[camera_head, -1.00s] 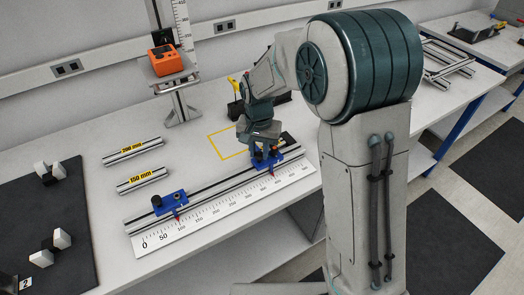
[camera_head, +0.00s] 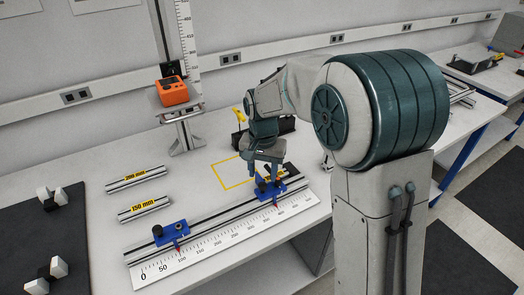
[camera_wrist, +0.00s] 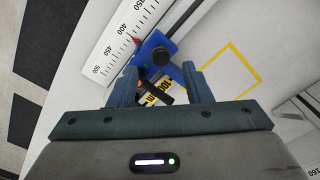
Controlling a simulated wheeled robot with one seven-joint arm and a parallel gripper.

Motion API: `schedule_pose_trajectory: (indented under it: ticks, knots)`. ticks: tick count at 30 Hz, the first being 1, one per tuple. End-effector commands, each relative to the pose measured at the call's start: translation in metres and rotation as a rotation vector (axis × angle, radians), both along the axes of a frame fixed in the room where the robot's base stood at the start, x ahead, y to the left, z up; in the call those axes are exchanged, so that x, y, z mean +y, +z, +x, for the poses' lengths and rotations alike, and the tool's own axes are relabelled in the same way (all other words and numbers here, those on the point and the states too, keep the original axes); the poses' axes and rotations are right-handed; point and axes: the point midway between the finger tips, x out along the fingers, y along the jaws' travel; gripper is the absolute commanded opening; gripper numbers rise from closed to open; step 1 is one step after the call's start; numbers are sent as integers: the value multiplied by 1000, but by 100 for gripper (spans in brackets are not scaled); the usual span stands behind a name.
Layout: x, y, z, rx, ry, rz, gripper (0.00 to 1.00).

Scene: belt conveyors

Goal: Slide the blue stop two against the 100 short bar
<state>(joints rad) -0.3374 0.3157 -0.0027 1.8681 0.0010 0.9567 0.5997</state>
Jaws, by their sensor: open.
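Two blue stops sit on the rail behind the white ruler. The left stop (camera_head: 171,235) has its red pointer near 100. The right stop (camera_head: 284,186) is near the high-number end, and it also shows in the wrist view (camera_wrist: 157,47) with its black knob and red pointer near 400. No number shows on either stop. My gripper (camera_head: 266,178) is over the right stop, pointing down, and its fingers are apart in the wrist view (camera_wrist: 160,70). Between them a yellow label (camera_wrist: 152,96) marked 100 shows, partly hidden. I cannot tell whether stop and bar touch.
Bars marked 200 mm (camera_head: 137,179) and 150 mm (camera_head: 144,209) lie on the bench left of the rail. A yellow outlined square (camera_head: 228,177) is behind the rail. An orange device (camera_head: 173,92) stands on a post at the back. A dark mat (camera_head: 40,225) covers the left end.

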Motion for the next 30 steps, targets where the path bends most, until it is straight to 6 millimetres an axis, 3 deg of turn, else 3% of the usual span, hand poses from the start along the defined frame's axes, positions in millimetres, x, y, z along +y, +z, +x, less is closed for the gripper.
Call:
schedule_pose_trajectory:
  ticks: [6, 12, 18, 30]
  knots:
    - [1, 52, 1, -6, 1, 3, 45]
    - [1, 84, 0, -3, 1, 1, 45]
    - [1, 97, 0, -1, 2, 0, 45]
    - [1, 97, 0, -1, 2, 0, 45]
